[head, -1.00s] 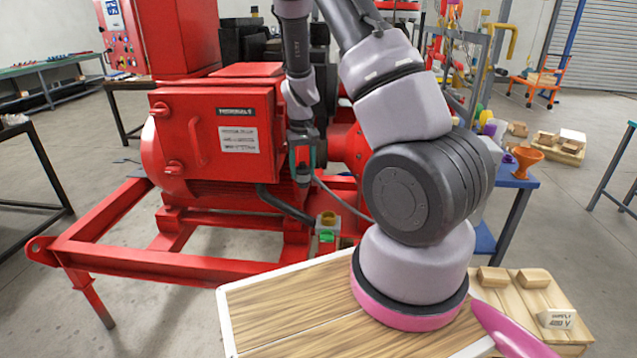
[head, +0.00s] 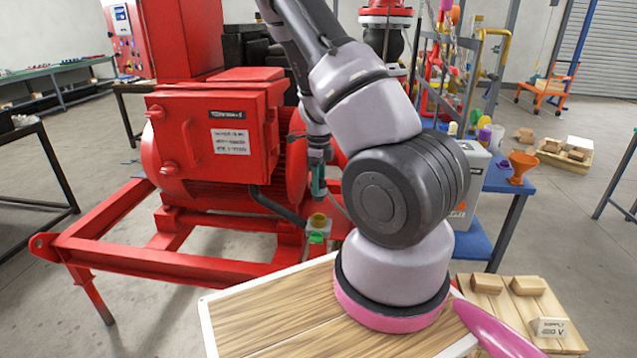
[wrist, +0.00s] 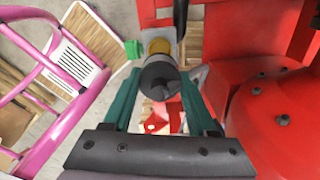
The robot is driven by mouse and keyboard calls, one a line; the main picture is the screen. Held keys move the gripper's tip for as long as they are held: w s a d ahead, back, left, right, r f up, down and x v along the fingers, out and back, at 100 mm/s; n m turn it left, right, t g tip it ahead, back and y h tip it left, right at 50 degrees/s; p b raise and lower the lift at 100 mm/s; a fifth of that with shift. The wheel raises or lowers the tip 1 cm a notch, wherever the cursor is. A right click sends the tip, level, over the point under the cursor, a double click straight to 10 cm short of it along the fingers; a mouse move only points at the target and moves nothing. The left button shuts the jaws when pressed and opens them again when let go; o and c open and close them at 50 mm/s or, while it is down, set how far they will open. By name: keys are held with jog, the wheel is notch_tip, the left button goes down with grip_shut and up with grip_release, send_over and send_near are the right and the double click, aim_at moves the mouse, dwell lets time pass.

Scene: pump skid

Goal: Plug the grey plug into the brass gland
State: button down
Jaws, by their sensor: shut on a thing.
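My gripper (head: 317,190) points down beside the red motor, with its teal fingers shut on the grey plug (wrist: 160,80). In the wrist view the plug's round dark-grey end sits between the two fingers. The brass gland (head: 318,220) is a yellow ring on top of a small grey block below my gripper. In the head view the fingertips are a little above it, with a gap. In the wrist view the gland (wrist: 160,46) shows just beyond the plug, partly covered by it. I cannot tell whether they are exactly in line.
A green piece (head: 316,238) is on the front of the gland's block. The red motor (head: 215,140) and its skid frame (head: 150,255) stand close behind and left. A cable runs near the gripper. A blue bench (head: 505,180) with a funnel stands right.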

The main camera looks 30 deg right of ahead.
aim_at(319, 197)
jog(key=shift+f, duration=2.65)
jog(key=shift+f, duration=1.75)
jog(key=shift+c, duration=0.6)
grip_release()
jog(key=shift+r, duration=0.15)
notch_tip(319, 197, up, 11)
jog(key=shift+f, duration=0.2)
